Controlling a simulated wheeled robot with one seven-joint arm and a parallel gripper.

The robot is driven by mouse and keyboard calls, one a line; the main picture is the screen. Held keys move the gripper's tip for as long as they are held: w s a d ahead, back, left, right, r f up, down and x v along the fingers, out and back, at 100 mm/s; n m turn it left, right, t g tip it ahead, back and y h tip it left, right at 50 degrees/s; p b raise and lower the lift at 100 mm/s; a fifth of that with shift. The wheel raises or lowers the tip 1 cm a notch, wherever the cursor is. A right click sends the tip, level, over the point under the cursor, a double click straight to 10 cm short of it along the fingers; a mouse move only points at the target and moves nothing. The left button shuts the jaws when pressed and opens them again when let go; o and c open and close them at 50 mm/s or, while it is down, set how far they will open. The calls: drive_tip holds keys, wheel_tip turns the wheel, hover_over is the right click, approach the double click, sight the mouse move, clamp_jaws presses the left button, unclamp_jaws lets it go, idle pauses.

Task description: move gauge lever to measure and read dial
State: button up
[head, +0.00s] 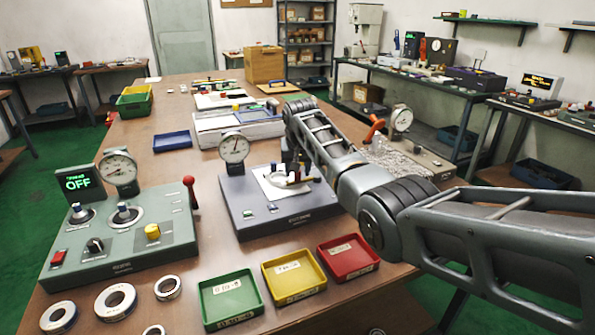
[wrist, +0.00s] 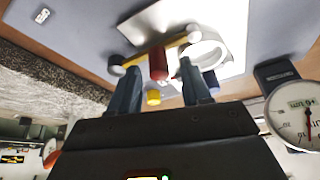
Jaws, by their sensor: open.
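The grey gauge station (head: 270,222) stands mid-table with a round dial (head: 234,148) at its back left. The dial also shows in the wrist view (wrist: 300,118), too small to read surely. My gripper (wrist: 155,66) is open over the station, its fingers either side of a red cylindrical grip (wrist: 158,64), apparently the lever's. Contact cannot be told. A yellow bar (wrist: 135,54) with a dark end lies beyond the grip. A pale metal ring (wrist: 222,52) sits beside it on a white plate (wrist: 165,18). My arm hides part of the station in the head view.
A green control box (head: 135,245) with an OFF display (head: 78,183) and red-knobbed lever (head: 190,188) stands left. Green (head: 230,318), yellow (head: 293,290) and red (head: 348,272) trays line the front. Several loose rings (head: 115,301) lie front left. A second gauge (head: 401,119) stands right.

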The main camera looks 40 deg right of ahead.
drive_tip(key=v, duration=0.6)
drive_tip(key=shift+r, duration=0.2)
drive_tip(key=shift+s, duration=0.1)
idle(2.8)
